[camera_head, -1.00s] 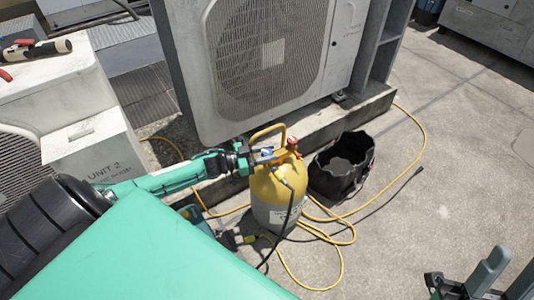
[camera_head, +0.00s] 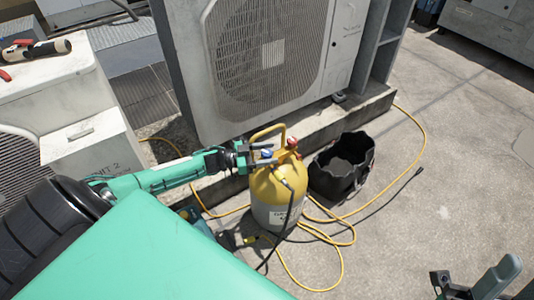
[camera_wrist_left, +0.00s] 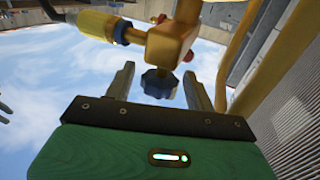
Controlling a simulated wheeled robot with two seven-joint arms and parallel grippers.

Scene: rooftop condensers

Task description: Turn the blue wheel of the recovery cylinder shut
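The recovery cylinder (camera_head: 276,192) stands upright on the roof, yellow above and grey below, with a yellow handle on top. Its blue wheel (camera_head: 266,154) is at the valve; a red part (camera_head: 292,143) sits to its right. My left gripper (camera_head: 262,154) reaches in from the left at the valve. In the left wrist view the blue wheel (camera_wrist_left: 160,83) lies between the two spread fingers (camera_wrist_left: 158,88), with a gap on each side. My right gripper (camera_head: 466,287) is low at the right edge, partly cut off; its opening is unclear.
A black open bucket (camera_head: 342,166) stands right of the cylinder. A yellow hose (camera_head: 388,190) and a dark hose loop over the ground around it. A condenser unit (camera_head: 265,60) stands behind on a concrete curb. Open concrete lies to the right.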

